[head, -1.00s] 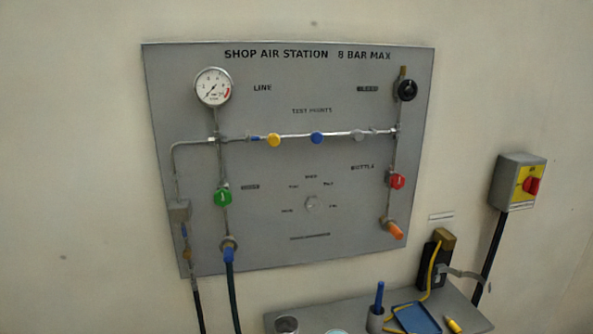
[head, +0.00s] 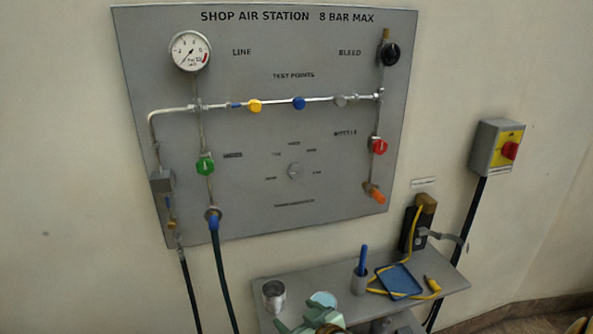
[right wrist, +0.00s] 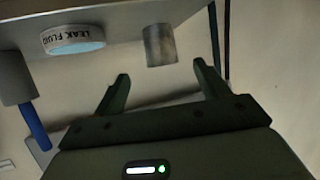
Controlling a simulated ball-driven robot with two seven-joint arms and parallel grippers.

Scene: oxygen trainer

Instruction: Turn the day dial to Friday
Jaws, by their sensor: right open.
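The day dial (head: 294,170) is a small pale knob low in the middle of the grey panel (head: 240,190). Small day labels stand in an arc around it; they are too blurred to read surely, and I cannot tell where the dial points. My right gripper (head: 296,316) shows at the bottom edge of the head view, well below the dial and in front of the shelf. In the right wrist view its two fingers (right wrist: 161,75) are apart with nothing between them. The dial is not in the right wrist view. My left gripper is not in view.
The shelf (head: 400,309) holds a metal cup (head: 274,296), a leak fluid tub (head: 323,299), a pen holder (head: 359,283) and a blue tray (head: 398,281). Green (head: 205,164) and red (head: 379,146) valves flank the dial. A hose (head: 223,270) hangs at left. The space before the dial is clear.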

